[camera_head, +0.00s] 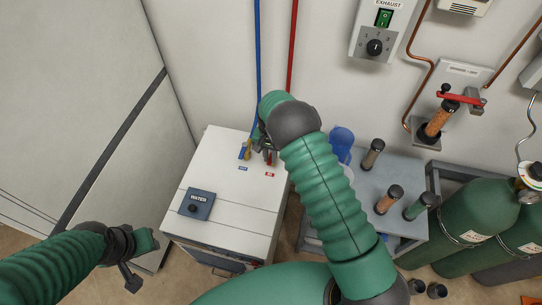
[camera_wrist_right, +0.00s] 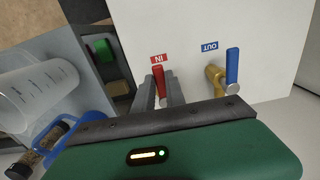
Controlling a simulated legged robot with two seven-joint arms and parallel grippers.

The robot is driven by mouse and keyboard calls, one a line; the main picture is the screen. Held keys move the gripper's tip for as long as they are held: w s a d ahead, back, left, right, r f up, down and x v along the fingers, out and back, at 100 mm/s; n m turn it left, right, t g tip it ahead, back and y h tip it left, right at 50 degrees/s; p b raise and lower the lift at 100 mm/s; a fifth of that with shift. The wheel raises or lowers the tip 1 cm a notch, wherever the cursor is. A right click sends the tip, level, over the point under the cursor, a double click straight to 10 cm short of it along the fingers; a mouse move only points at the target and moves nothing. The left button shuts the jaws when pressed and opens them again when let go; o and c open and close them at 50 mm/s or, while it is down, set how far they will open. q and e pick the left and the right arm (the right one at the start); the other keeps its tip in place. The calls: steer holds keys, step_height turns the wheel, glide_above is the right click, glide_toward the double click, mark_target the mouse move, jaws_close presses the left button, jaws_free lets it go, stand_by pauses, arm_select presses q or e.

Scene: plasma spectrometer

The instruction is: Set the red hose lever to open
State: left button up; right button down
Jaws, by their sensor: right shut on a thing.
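The red hose lever (camera_wrist_right: 159,84) is at the valve beside the red IN label in the right wrist view. My right gripper (camera_wrist_right: 160,92) is shut on it, with a dark finger on each side. In the head view my right gripper (camera_head: 266,150) is at the back of the white machine (camera_head: 235,200), and the red lever is partly hidden there. A blue lever (camera_wrist_right: 233,68) on a brass valve stands beside the OUT label, apart from the gripper. My left gripper (camera_head: 130,268) is at the lower left, away from the machine; its jaw opening is unclear.
Blue (camera_head: 258,55) and red (camera_head: 292,50) hoses run down the wall behind the machine. A grey cart (camera_head: 400,165) with a blue jug (camera_head: 341,140) and several sample jars stands to the right. Green gas cylinders (camera_head: 470,215) stand farther right.

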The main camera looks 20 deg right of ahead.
mark_target(269, 160)
steer(key=shift+a, duration=0.15)
steer(key=c, duration=1.4)
jaws_free()
step_height(269, 160, up, 17)
steer(key=shift+f, duration=0.1)
steer(key=s+a+n+t, duration=0.1)
steer(key=s+n, duration=0.1)
steer(key=s, duration=0.5)
steer(key=s+a+n, duration=0.1)
steer(key=s+n, duration=0.2)
steer(key=s, duration=0.5)
steer(key=s+a+n+t, duration=0.1)
steer(key=s+n, duration=0.1)
steer(key=s, duration=0.5)
steer(key=shift+s+r+n+t+p, duration=0.3)
steer(key=shift+r+p, duration=0.05)
